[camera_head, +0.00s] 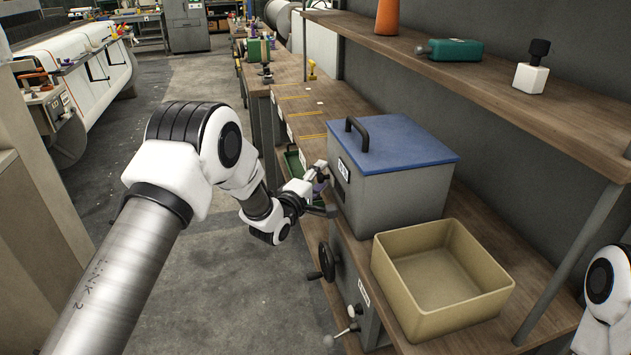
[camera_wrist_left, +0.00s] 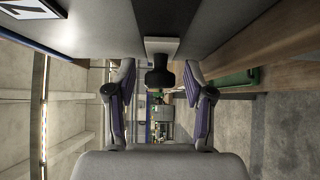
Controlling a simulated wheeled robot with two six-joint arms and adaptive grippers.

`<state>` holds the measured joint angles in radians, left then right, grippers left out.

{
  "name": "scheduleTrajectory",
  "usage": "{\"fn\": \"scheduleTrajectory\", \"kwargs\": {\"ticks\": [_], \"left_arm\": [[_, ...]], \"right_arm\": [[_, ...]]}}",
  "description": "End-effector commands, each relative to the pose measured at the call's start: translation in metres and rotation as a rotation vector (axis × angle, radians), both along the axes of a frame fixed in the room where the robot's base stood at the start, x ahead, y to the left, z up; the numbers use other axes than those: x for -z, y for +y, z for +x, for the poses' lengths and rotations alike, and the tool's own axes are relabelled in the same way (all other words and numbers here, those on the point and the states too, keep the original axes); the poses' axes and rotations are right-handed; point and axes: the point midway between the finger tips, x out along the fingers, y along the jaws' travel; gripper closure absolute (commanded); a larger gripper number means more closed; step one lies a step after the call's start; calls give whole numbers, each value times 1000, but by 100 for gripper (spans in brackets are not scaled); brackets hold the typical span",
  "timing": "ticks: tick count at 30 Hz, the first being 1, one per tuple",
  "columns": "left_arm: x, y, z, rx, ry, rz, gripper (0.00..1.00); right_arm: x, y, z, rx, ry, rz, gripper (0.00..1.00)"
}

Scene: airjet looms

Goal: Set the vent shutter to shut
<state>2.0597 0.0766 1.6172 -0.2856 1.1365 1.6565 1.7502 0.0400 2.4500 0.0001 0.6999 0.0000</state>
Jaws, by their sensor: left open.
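A grey box (camera_head: 395,205) with a blue lid (camera_head: 400,148) and a black lid handle stands on the bench. In the left wrist view, a black knob (camera_wrist_left: 160,77) on a pale plate (camera_wrist_left: 161,46) sticks out from the grey face (camera_wrist_left: 105,22). It may be the vent shutter's knob; its setting cannot be told. My left gripper (camera_head: 322,190) is at the box's left face. Its fingers (camera_wrist_left: 160,98) are open, one on each side of the knob, with visible gaps to it. In the head view the gripper hides the knob. My right gripper is out of view.
A tan open bin (camera_head: 408,303) stands right in front of the box. A black handwheel (camera_head: 326,262) and a lever with a pale ball (camera_head: 329,340) stick out below. A shelf (camera_head: 500,80) with several items overhangs behind. The aisle floor (camera_head: 180,80) is clear.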

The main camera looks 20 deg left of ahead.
Motion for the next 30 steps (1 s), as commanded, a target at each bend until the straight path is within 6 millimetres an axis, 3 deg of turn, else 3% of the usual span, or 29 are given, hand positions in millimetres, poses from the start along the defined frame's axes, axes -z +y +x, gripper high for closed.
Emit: {"fn": "scheduleTrajectory", "kwargs": {"ticks": [5, 15, 20, 30], "left_arm": [[0, 6, -25, -2, 4, -2, 47], [1, 22, -104, -2, 4, -2, 47], [0, 23, -115, -1, 0, -1, 47], [1, 23, -115, -1, 0, -1, 47]], "right_arm": [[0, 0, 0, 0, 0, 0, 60], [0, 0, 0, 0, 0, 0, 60], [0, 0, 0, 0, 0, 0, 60], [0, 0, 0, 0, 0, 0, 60]]}}
